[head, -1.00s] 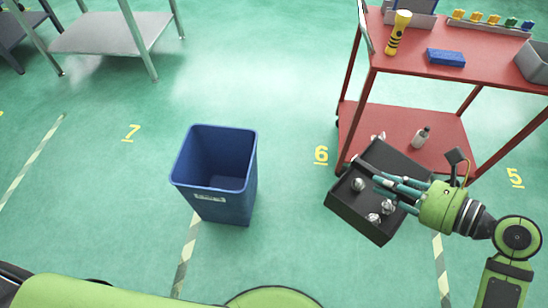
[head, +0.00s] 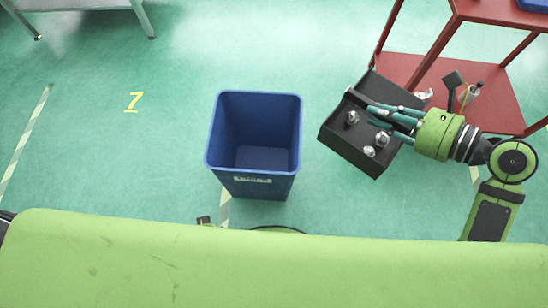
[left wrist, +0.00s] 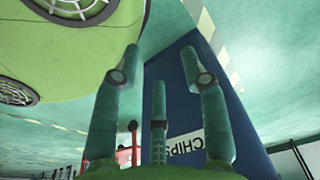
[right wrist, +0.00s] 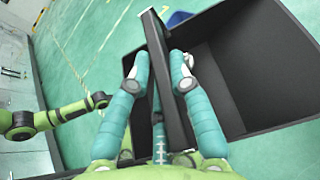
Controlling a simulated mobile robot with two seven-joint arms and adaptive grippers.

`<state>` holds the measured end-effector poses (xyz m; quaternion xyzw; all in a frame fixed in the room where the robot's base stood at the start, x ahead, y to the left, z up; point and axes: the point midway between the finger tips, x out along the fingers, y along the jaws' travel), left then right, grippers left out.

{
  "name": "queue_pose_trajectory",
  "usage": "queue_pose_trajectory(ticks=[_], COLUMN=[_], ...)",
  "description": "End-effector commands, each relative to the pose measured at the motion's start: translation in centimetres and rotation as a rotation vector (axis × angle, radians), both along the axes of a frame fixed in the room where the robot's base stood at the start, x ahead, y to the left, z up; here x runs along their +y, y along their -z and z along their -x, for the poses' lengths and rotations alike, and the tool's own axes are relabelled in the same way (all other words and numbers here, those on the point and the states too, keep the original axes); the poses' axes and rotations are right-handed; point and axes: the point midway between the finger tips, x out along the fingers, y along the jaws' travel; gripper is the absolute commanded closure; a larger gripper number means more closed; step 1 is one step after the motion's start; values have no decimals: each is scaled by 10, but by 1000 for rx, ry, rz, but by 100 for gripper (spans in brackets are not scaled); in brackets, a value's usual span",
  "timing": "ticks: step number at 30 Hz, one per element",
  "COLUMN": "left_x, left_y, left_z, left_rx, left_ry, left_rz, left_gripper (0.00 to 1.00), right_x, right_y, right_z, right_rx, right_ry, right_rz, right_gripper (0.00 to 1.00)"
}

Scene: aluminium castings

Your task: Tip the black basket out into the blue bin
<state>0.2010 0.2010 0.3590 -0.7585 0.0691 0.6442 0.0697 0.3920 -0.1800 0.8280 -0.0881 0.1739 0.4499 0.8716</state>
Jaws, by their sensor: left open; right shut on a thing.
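The blue bin (head: 225,179) stands upright on the floor in the middle of the head view. In the left wrist view its wall (left wrist: 180,85) carries a white "CHIPS" label. The black basket (head: 345,151) is just right of the bin, held up and slightly tilted, with several silvery castings (head: 382,139) in it. My left gripper (left wrist: 160,70) is open and empty, close to the bin's side.
A grey table (head: 80,4) is at the far left. The green floor left of the bin is clear.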

Motion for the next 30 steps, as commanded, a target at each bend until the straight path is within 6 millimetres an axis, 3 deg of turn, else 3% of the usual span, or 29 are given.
queue_pose_trajectory(ticks=[1,6,13,21,30], left_x=[-2,-6,-9,-8,-6], left_y=[10,-4,-33,-74,-100], left_z=[-13,-45,-70,-73,-66], left_rx=[-16,-46,-86,-126,-143], left_ry=[-2,-9,-16,-23,-26], left_rz=[2,6,9,10,10], left_gripper=[57,57,57,57,57], right_x=[0,0,0,0,0], right_y=[20,51,93,134,147], right_z=[-1,-3,-6,-8,-9], right_rx=[-6,-7,-7,-6,-5], right_ry=[-1,0,-1,1,2], right_rz=[0,0,1,2,2], right_gripper=[100,100,100,100,100])
